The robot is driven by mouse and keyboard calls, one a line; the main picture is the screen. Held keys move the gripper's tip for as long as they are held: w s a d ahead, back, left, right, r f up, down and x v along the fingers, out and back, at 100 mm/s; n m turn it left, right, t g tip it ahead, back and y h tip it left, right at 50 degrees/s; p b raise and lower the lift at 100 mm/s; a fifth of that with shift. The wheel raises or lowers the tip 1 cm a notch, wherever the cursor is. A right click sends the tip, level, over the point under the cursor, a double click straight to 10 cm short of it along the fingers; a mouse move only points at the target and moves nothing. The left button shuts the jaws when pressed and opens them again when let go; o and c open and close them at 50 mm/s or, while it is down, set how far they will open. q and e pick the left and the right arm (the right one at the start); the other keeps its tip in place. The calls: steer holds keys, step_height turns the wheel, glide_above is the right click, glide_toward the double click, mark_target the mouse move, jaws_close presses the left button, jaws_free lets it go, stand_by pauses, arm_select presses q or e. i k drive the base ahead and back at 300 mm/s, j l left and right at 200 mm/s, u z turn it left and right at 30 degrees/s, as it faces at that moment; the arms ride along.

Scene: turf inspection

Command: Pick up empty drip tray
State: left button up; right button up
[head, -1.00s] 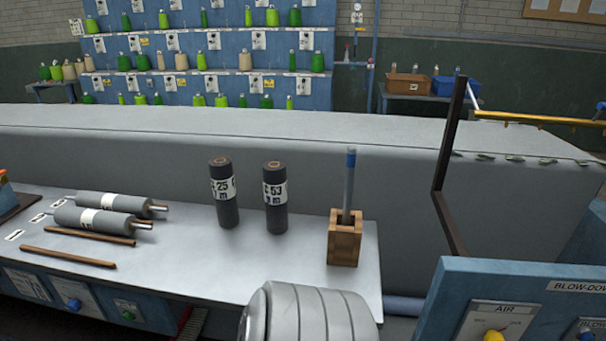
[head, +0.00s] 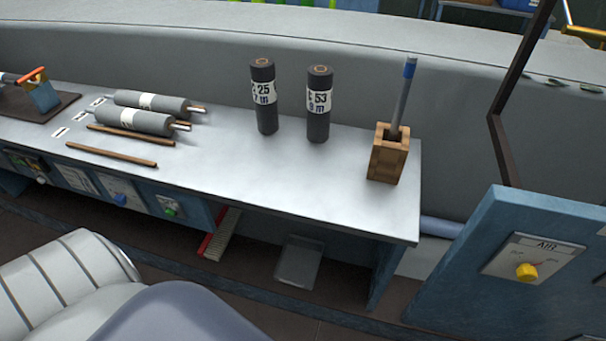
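A grey, shallow, tray-like thing (head: 298,264) is on the floor under the bench, in shadow; it may be the drip tray. It looks empty, but the shadow makes that hard to tell. Neither of my grippers is in view.
The grey bench (head: 240,175) carries two dark upright rolls, labelled 25 (head: 264,110) and 53 (head: 319,118), lying grey rollers (head: 135,121), brown sticks (head: 111,155) and a wooden holder (head: 387,158). A blue panel (head: 475,265) stands at right. A red-edged slatted thing (head: 220,238) is under the bench.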

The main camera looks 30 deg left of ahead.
mark_target(297, 266)
steer(key=u, duration=1.1)
